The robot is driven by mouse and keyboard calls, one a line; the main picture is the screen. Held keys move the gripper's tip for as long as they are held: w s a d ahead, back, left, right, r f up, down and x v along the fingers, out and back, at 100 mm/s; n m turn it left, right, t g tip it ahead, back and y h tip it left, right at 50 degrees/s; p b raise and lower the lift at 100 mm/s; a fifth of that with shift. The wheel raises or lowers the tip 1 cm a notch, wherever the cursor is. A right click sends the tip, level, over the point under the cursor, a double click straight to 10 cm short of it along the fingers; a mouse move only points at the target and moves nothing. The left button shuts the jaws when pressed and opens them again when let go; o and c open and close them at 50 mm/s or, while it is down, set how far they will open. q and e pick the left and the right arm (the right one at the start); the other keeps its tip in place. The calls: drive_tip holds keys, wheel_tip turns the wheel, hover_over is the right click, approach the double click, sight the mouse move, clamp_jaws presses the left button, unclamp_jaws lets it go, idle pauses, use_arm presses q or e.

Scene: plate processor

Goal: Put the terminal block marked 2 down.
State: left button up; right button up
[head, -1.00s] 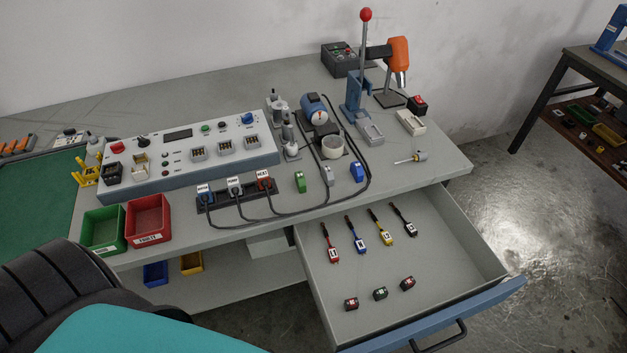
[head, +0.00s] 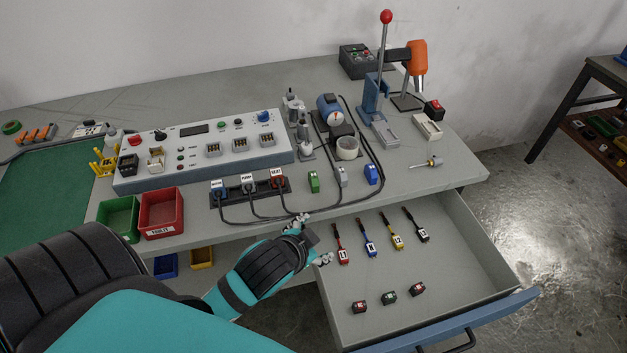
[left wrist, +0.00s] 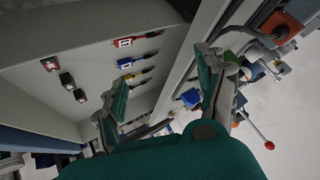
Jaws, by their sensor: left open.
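My left gripper (head: 315,240) is at the table's front edge, by the open drawer's left rear corner. It is open. In the left wrist view its two fingers (left wrist: 160,92) stand wide apart with nothing held between them. On the table just beyond it are a green block (head: 313,181), a grey block (head: 341,176) and a blue block (head: 371,174). No number is readable on them, so I cannot tell which block is marked 2. My right gripper is not in view.
The open drawer (head: 470,240) holds several tagged tools, including a red one (head: 342,256), and small blocks, including a green one (head: 389,298). Cables (head: 330,207) run along the table behind my gripper. A red bin (head: 161,212) stands left. The drawer's right side is clear.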

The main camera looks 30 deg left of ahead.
use_arm(q)
drive_tip(key=w+d+r+m+t+h, duration=0.2)
drive_tip(key=w+r+m+t, duration=0.55)
drive_tip(key=w+r, duration=0.65)
drive_tip(key=d+r+m+t+h, duration=0.3)
drive_tip(key=d+r+m+h, duration=0.3)
drive_tip(key=r+m+h, duration=0.4)
drive_tip(key=m+g+y, duration=0.8)
drive_tip(key=m+g, duration=0.8)
drive_tip(key=m, duration=0.7)
approach(313, 174)
drive_tip(key=p+x, duration=0.2)
drive_tip(key=x, duration=0.3)
drive_tip(key=shift+w+a, duration=0.15)
drive_tip(key=shift+w+d+f+p, duration=0.1)
drive_tip(key=shift+d+f+p, duration=0.15)
drive_tip(key=shift+f+p, duration=0.3)
drive_tip(key=p+x, duration=0.1)
drive_tip(key=x, duration=0.2)
drive_tip(key=shift+d+f, duration=0.2)
drive_tip(key=shift+w+f, duration=0.1)
drive_tip(key=shift+f, duration=0.25)
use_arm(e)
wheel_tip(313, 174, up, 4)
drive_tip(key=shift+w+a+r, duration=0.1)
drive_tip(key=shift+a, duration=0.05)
